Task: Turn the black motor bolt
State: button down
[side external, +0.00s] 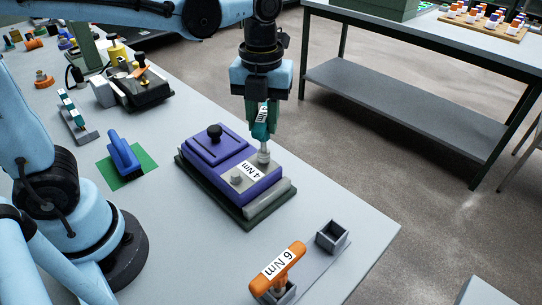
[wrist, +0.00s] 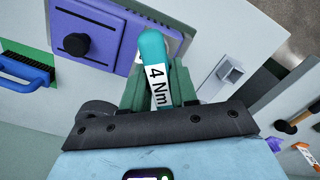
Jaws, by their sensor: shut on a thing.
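My gripper (side external: 262,112) is shut on a teal torque driver (side external: 260,131) with a white "4 Nm" label. The driver also shows between my fingers in the wrist view (wrist: 151,45). It points down, nearly upright, and its grey tip is at the right end of a purple motor unit (side external: 205,157). The tip appears to meet a grey fitting there; any black bolt under it is hidden. A black knob (side external: 214,131) stands on the unit's purple lid, apart from the driver. A grey knob and a "4 Nm" label (side external: 254,172) are on the unit's grey plate.
An orange "6 Nm" driver (side external: 277,270) stands in a holder at the front; an empty square holder (side external: 332,236) is beside it. A blue brush (side external: 124,155) lies on a green mat to the left. The table's right edge is close.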

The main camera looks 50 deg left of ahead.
dwell(0.3)
jog(key=shift+r, duration=0.15)
jog(key=shift+r, duration=2.35)
jog(key=shift+n, duration=0.3)
jog(key=n, duration=0.2)
jog(key=a+n, duration=0.1)
jog(key=shift+f+n, duration=0.15)
jog(key=shift+n, duration=0.25)
jog(key=a+n, duration=0.3)
jog(key=n, duration=0.9)
jog(key=a+f+n, duration=0.1)
jog(key=a+n, duration=0.2)
jog(key=n, duration=0.9)
jog(key=shift+s+f+n, duration=0.25)
jog(key=shift+f+n, duration=0.05)
jog(key=shift+n, duration=0.1)
